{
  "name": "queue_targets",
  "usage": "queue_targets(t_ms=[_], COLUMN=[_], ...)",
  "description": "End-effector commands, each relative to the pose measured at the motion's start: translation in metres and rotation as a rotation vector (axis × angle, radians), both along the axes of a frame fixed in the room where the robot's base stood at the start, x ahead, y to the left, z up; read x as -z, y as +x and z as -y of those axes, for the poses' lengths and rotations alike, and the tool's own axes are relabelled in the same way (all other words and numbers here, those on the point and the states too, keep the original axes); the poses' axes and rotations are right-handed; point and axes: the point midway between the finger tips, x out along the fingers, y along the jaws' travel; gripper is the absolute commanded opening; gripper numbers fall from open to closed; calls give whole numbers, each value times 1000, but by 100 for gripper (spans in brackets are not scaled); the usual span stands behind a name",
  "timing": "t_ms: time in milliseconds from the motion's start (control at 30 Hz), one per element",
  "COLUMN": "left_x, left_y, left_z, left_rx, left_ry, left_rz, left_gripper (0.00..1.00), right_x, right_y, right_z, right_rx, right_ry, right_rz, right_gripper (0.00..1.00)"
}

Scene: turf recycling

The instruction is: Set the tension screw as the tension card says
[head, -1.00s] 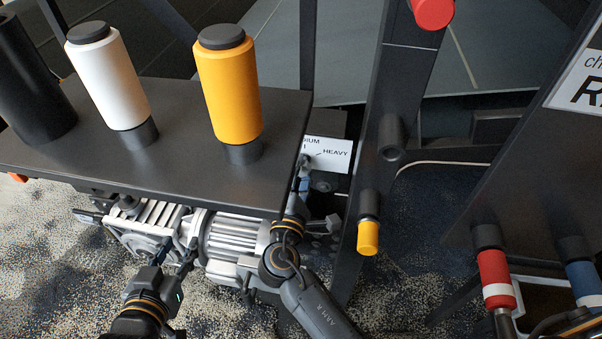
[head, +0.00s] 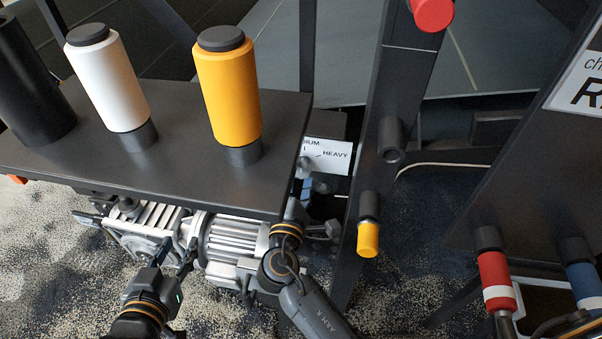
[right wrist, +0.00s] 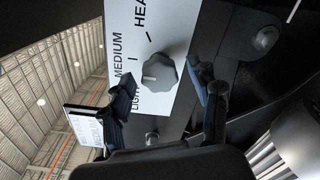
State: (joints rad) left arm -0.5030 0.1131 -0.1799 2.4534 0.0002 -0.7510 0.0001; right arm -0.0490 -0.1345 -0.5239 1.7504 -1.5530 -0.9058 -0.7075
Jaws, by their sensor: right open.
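The tension screw is a grey lobed knob (right wrist: 160,72) on a white dial plate (right wrist: 178,28) marked LIGHT, MEDIUM and HEAVY. A pale mark on the knob lies on its side towards LIGHT. My right gripper (right wrist: 162,80) is open, its fingers on either side of the knob, with visible gaps. In the head view the dial plate (head: 335,153) shows beyond the shelf edge, and my right gripper (head: 305,190) is just below it. My left gripper (head: 175,256) is open and empty in front of the silver machinery.
A dark shelf (head: 200,185) carries white (head: 107,85) and yellow (head: 228,95) spools above my grippers. A dark post (head: 375,185) with a yellow-tipped peg (head: 368,238) stands right of the dial. A dark panel with red (head: 495,275) and blue handles is farther right.

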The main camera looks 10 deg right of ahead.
Motion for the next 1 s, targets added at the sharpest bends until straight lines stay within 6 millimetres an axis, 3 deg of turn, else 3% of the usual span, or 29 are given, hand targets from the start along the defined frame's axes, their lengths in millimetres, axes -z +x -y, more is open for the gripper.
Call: queue_targets(t_ms=[500, 700, 1000], left_x=[0, 0, 0], left_y=[0, 0, 0], left_z=[0, 0, 0], left_rx=[0, 0, 0], left_ry=[1, 0, 0], left_rz=[0, -1, -1], left_gripper=[38, 38, 38], right_x=[1, 0, 0], right_y=[-90, -104, -105], right_z=[-38, -43, -44], right_rx=[0, 1, 1], right_ry=[1, 0, 0], right_rz=[-2, 0, 0], right_gripper=[62, 62, 62])
